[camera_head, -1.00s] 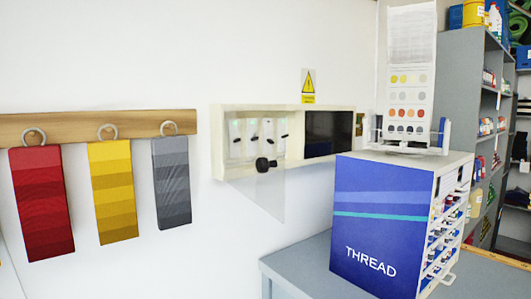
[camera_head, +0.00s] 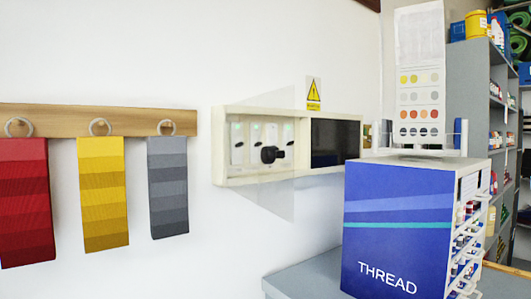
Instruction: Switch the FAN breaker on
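A cream breaker box (camera_head: 222,178) is fixed to the white wall in the middle of the view. Its left bay holds several pale breakers (camera_head: 237,155) with small dark levers and greenish lights. Their labels are too small to read, so I cannot tell which one is FAN. A clear panel (camera_head: 275,203) shows in front of the left bay, reaching above and below the box. A black knob (camera_head: 269,155) stands out before the breakers and hides part of them. My gripper is not in view.
A blue THREAD cabinet (camera_head: 393,230) stands on the grey counter (camera_head: 308,270) at right, below a colour card (camera_head: 419,80). Red (camera_head: 25,200), yellow (camera_head: 103,195) and grey (camera_head: 168,190) swatches hang at left. A dark window (camera_head: 335,142) fills the box's right bay. A warning sign (camera_head: 313,93) is above.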

